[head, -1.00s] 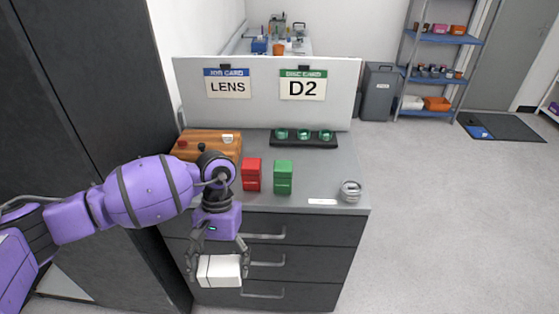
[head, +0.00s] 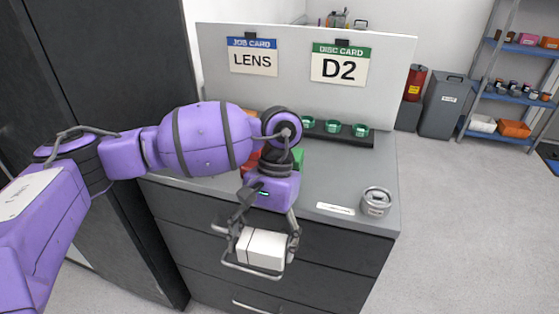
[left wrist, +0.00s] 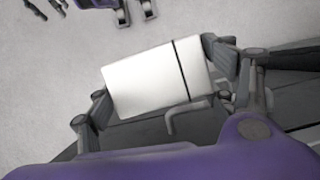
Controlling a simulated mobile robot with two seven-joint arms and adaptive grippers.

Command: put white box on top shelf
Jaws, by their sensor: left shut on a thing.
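The white box (head: 262,250) is held between the fingers of my left gripper (head: 264,243), in front of the drawers of the grey bench. It also shows in the left wrist view (left wrist: 150,80), slightly tilted, with a dark line near one end and a finger at each end. The shelf rack stands at the far right of the head view, well away from the box. Its highest shelf in view (head: 519,47) carries pink and orange boxes. I do not make out my right gripper.
The bench (head: 330,180) holds a dark tray (head: 350,138) with green discs, a red block and a green block partly hidden by my arm, and a round metal object (head: 376,201). A grey bin (head: 443,105) stands by the rack. Floor to the right is clear.

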